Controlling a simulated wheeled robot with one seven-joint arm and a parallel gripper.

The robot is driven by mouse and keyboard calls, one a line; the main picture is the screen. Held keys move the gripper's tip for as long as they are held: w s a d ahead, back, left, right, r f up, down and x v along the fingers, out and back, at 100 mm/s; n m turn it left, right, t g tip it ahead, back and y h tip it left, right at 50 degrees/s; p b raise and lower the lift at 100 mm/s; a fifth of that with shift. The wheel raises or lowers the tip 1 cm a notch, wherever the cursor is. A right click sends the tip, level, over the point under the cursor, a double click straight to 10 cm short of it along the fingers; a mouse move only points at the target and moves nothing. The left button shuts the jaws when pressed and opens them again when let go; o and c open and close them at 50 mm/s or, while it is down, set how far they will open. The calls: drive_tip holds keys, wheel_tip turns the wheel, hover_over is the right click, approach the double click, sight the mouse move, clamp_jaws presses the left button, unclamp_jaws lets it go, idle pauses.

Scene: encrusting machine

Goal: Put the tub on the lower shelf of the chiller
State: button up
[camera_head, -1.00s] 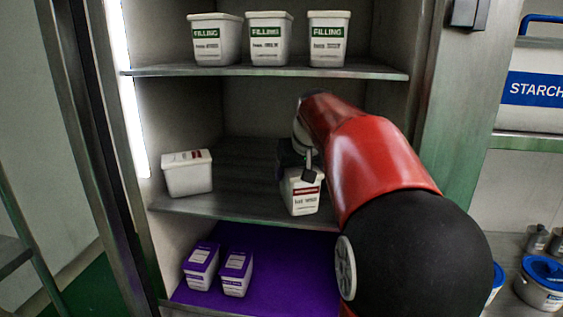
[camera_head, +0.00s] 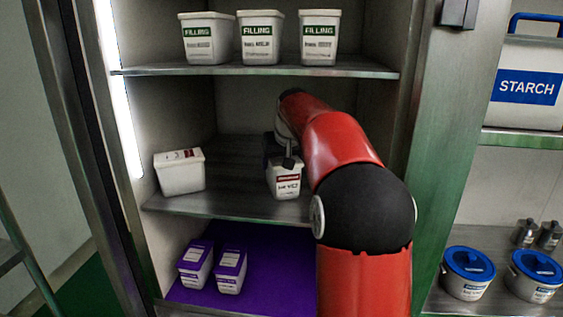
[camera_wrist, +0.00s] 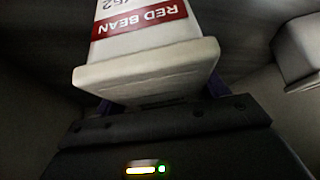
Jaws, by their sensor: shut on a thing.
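The tub (camera_head: 287,186) is white with a dark red label band. In the wrist view the tub (camera_wrist: 146,32) reads RED BEAN, upside down, with its white lid facing my gripper. My gripper (camera_head: 283,160) is shut on the tub near its lid, inside the chiller over the middle shelf (camera_head: 230,207). In the head view the tub looks upright at the shelf's front part; I cannot tell whether its base touches the shelf. My red and black arm reaches in from the right and hides the shelf's right end. The fingers are mostly hidden.
Another white tub (camera_head: 180,172) stands at the middle shelf's left, slightly turned. Three FILLING tubs stand on the upper shelf (camera_head: 270,71). Shelf space between the two middle-shelf tubs is clear.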

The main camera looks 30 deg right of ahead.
drive_tip(key=shift+r, duration=0.1)
drive_tip(key=o, duration=1.2)
drive_tip(key=shift+f, duration=0.25)
drive_tip(key=o, duration=0.4)
